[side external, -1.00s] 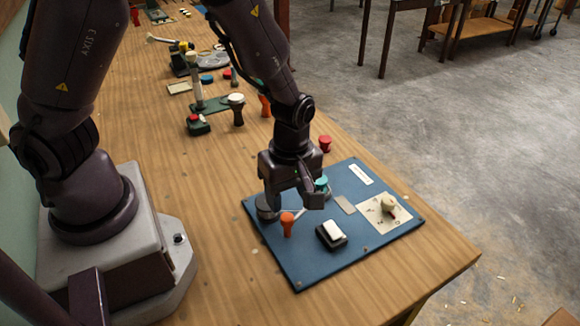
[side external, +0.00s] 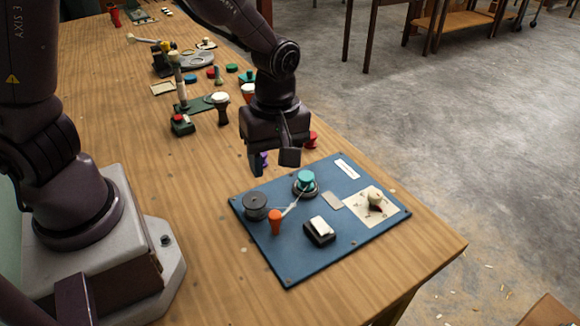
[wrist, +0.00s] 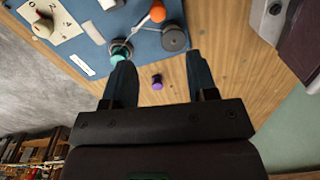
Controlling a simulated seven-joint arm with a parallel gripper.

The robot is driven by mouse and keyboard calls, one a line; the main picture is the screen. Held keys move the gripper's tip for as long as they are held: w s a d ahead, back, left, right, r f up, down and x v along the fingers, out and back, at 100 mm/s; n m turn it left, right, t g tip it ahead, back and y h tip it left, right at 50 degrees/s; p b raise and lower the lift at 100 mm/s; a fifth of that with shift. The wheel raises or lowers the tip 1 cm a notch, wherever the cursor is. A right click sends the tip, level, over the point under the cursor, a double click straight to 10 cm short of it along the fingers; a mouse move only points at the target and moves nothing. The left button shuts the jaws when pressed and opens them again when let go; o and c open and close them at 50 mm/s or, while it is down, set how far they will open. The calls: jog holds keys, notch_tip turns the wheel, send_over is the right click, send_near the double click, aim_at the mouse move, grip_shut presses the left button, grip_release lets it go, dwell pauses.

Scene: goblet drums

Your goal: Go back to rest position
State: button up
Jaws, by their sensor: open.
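My gripper (side external: 272,160) is open and empty, raised above the table at the far side of the blue board (side external: 290,262). In the wrist view its two fingers (wrist: 159,62) stand wide apart. A small purple drum (wrist: 157,80) shows between the fingers in the wrist view, on the table.
The board carries a white rocker switch (side external: 320,228) and a dial knob (side external: 374,197). A red drum (side external: 310,139) stands behind my gripper. The table's right edge is near the board.

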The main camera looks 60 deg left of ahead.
jog(key=s+a+r+m+t, duration=0.3)
jog(key=s+r+m, duration=0.2)
jog(key=r+m, duration=0.3)
jog(key=s+a+r+m+t, duration=0.3)
jog(key=s+r+m, duration=0.2)
jog(key=r+m, duration=0.3)
jog(key=shift+s+a+r, duration=0.15)
jog(key=shift+a+r, duration=0.1)
jog(key=shift+r, duration=0.5)
